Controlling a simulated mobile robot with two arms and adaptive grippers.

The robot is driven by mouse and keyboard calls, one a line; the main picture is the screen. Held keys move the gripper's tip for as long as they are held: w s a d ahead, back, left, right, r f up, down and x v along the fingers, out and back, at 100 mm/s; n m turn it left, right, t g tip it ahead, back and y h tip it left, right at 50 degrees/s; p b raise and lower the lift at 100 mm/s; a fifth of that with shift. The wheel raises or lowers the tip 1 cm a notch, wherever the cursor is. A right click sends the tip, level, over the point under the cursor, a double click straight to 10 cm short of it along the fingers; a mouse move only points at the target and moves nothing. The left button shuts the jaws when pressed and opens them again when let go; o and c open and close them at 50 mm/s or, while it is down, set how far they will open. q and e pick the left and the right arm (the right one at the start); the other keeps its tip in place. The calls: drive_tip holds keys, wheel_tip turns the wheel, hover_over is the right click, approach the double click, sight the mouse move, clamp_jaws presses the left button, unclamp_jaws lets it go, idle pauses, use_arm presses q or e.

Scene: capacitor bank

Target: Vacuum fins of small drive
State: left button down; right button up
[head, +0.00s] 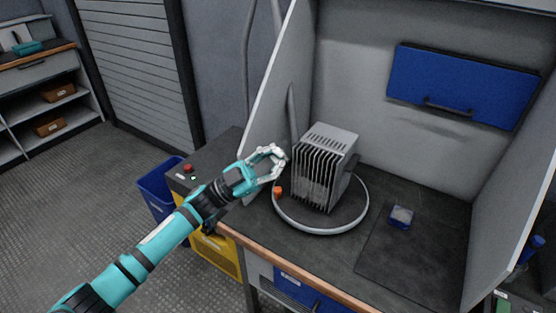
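The small drive (322,168), a grey box with upright dark fins on its front and slots on top, stands upright on a dark round plate (348,212) on the bench. A pale ring (322,232) runs round the plate. A grey hose (292,112) comes down along the left panel behind the drive; its lower end is hidden. My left gripper (281,167) is open and appears empty, just left of the drive's finned side. I cannot tell whether a fingertip touches it. A small orange part (278,191) sits below the gripper at the ring. My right gripper is out of view.
The left panel (262,105) and right panel (512,185) enclose the bench. A blue cabinet (462,85) hangs on the back wall. A small blue box (401,217) lies on a dark mat (410,262). A blue bin (158,187) stands on the floor at left.

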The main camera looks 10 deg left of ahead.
use_arm(q)
drive_tip(key=w+d+r+b, duration=0.2)
drive_tip(key=w, duration=0.3)
drive_tip(key=w+d+r+b, duration=0.2)
drive_tip(key=w+r, duration=0.1)
drive_tip(key=w, duration=0.3)
drive_tip(key=shift+w+d+b, duration=0.2)
drive_tip(key=shift+b, duration=0.1)
idle(1.4)
drive_tip(key=shift+r, duration=0.1)
idle(2.2)
drive_tip(key=s+a+p, duration=0.2)
drive_tip(key=s+p, duration=0.3)
drive_tip(key=s, duration=0.1)
drive_tip(key=shift+s+a+p, duration=0.25)
drive_tip(key=shift+s+p, duration=0.05)
idle(0.3)
